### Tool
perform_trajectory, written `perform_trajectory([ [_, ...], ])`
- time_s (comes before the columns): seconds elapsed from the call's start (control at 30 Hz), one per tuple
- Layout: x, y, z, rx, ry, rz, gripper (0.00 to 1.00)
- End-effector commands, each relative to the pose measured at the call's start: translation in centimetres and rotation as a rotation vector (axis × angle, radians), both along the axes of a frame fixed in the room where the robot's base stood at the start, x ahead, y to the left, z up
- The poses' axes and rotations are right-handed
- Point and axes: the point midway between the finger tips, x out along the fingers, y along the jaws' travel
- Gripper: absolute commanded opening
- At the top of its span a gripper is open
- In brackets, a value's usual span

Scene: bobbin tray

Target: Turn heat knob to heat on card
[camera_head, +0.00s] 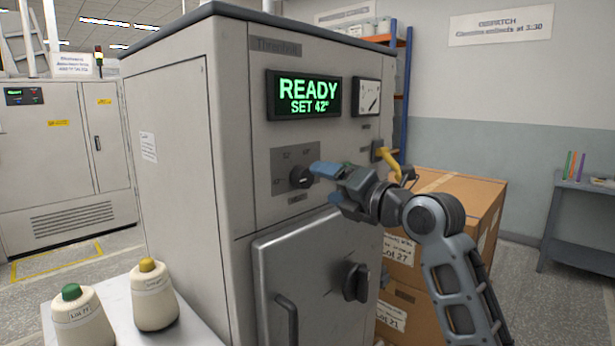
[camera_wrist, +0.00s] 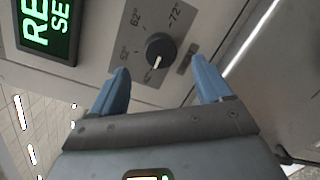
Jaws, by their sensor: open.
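The heat knob (camera_head: 301,178) is a round black knob on a grey dial plate on the cabinet front. In the wrist view the knob (camera_wrist: 160,50) has a white pointer aimed toward the lowest mark, and 52, 62° and 72° are printed around it. The display (camera_head: 304,95) above reads READY, SET 42°. My gripper (camera_head: 325,182) is just in front of the knob, to its right. In the wrist view its blue fingers (camera_wrist: 163,72) are apart, one each side below the knob, with nothing between them. I cannot tell which paper is the card; a small white sheet (camera_head: 148,146) on the cabinet side is unreadable.
A yellow lever (camera_head: 389,160) is right of the dial, near my arm. The door below has a black knob (camera_head: 356,282) and handle (camera_head: 287,320). Cartons (camera_head: 455,190) labelled Lot 27 and Lot 21 stand right. Two yarn bobbins (camera_head: 154,295) stand at lower left.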

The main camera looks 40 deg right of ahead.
Motion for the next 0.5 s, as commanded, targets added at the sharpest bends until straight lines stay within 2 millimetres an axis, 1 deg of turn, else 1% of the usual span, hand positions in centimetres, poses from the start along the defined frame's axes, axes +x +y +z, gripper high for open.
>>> perform_trajectory([
  [0.1,2.0,-0.2,0.4,0.000,0.002,0.001,0.78],
  [0.3,4.7,-0.4,0.2,0.001,0.002,0.001,0.78],
  [0.4,5.6,-0.4,0.1,0.002,0.002,0.001,0.78],
  [0.5,6.0,-0.5,0.1,0.002,0.000,0.000,0.78],
])
